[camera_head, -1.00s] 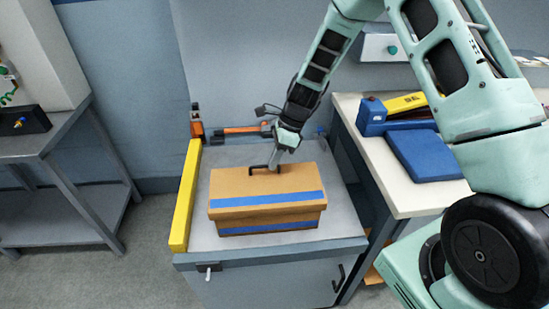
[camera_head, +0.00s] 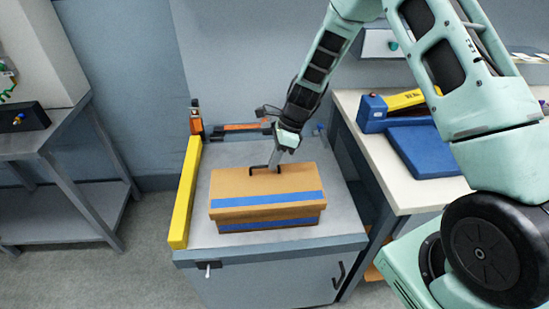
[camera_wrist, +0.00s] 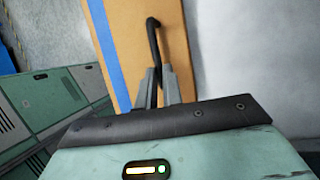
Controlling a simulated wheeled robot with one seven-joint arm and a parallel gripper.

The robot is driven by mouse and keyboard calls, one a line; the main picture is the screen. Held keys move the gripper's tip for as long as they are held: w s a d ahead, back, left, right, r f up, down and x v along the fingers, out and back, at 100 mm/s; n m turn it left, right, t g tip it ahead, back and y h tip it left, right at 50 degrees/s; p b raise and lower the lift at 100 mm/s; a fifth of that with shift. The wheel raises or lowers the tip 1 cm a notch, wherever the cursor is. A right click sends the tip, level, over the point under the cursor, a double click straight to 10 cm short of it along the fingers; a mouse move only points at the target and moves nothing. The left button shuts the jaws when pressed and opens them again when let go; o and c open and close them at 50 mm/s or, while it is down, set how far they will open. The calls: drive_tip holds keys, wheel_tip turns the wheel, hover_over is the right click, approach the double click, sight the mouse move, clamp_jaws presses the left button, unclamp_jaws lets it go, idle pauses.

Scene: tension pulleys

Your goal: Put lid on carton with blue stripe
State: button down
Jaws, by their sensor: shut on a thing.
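A brown cardboard lid (camera_head: 238,183) with a blue stripe along its front side and a black handle on top sits over the brown carton (camera_head: 310,222). A blue stripe on the carton shows just below the lid's front edge. The lid looks level and lined up with the carton; whether it is fully seated I cannot tell. My gripper (camera_head: 276,163) is shut on the lid's black handle from above. In the wrist view, my gripper's fingers (camera_wrist: 157,88) close around the handle (camera_wrist: 154,40). The carton's inside and back are hidden.
The carton stands on a grey cabinet top (camera_head: 340,215) with a yellow bar (camera_head: 186,195) along its left edge. An orange clamp-like fixture (camera_head: 240,127) lies behind. A grey metal table (camera_head: 60,150) stands left.

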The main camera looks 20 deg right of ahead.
drive_tip(key=c, duration=1.5)
unclamp_jaws()
drive_tip(key=b+v, duration=0.1)
drive_tip(key=v, duration=1.6)
drive_tip(key=shift+d+r, duration=0.1)
drive_tip(key=shift+r, duration=0.1)
drive_tip(key=s+a+r+n+h, duration=0.2)
drive_tip(key=s+a+r+n, duration=0.2)
drive_tip(key=s+a+n, duration=1.05)
drive_tip(key=s+n, duration=0.4)
drive_tip(key=s, duration=0.1)
drive_tip(key=s+a+n+h, duration=0.1)
drive_tip(key=s+a+n, duration=0.1)
drive_tip(key=s+n, duration=0.3)
drive_tip(key=s+a+f+n+h, duration=0.1)
drive_tip(key=s+n, duration=0.5)
drive_tip(key=shift+s+a+t, duration=0.15)
drive_tip(key=shift+s+t, duration=0.15)
drive_tip(key=shift+s, duration=0.1)
